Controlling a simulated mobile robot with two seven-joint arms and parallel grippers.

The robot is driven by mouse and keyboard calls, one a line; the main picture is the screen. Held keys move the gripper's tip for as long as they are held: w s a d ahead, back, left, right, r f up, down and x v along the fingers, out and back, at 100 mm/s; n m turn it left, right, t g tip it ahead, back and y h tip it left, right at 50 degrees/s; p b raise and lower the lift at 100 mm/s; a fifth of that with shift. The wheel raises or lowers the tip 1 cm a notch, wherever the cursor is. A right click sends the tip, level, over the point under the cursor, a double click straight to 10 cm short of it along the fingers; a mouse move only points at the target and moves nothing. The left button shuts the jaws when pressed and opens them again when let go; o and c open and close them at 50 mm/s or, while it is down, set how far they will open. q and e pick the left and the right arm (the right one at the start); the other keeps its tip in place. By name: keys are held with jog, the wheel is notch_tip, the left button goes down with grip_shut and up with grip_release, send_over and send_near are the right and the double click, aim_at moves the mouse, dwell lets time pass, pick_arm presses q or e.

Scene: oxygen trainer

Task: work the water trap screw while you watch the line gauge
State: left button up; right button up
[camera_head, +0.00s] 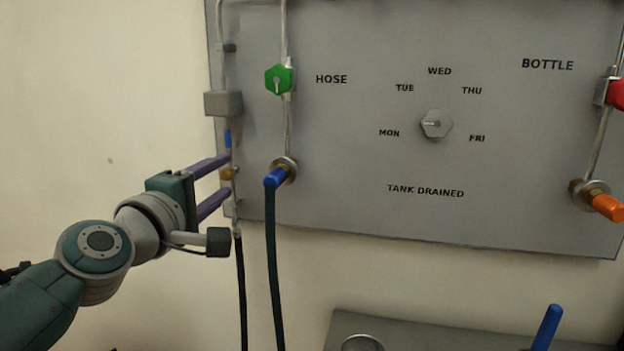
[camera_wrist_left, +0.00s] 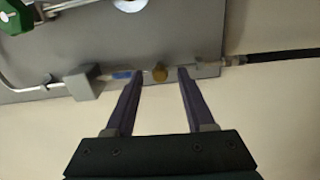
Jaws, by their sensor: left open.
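A small brass knob, which looks like the water trap screw (camera_head: 228,174), sits on the thin vertical line at the panel's left edge. It also shows in the left wrist view (camera_wrist_left: 159,73). My left gripper (camera_head: 226,173) is open, its two purple fingers reaching toward the line on either side of the screw. In the left wrist view a gap shows between the screw and each fingertip (camera_wrist_left: 160,74). A short blue section (camera_head: 228,138) and a grey box (camera_head: 223,103) are above the screw. I cannot make out a gauge reading. My right gripper is not in view.
The grey panel (camera_head: 350,130) carries a green knob (camera_head: 279,79), a day dial (camera_head: 436,124), and a blue-ended hose fitting (camera_head: 277,176) close right of the gripper. An orange-ended fitting (camera_head: 605,206) is far right. A blue rod (camera_head: 548,328) stands below. Left wall is clear.

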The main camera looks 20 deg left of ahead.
pick_arm(q)
jog(key=s+d, duration=0.1)
jog(key=s, duration=0.8)
jog(key=shift+s+d+p, duration=0.2)
jog(key=shift+s+p, duration=0.1)
jog(key=shift+s, duration=0.05)
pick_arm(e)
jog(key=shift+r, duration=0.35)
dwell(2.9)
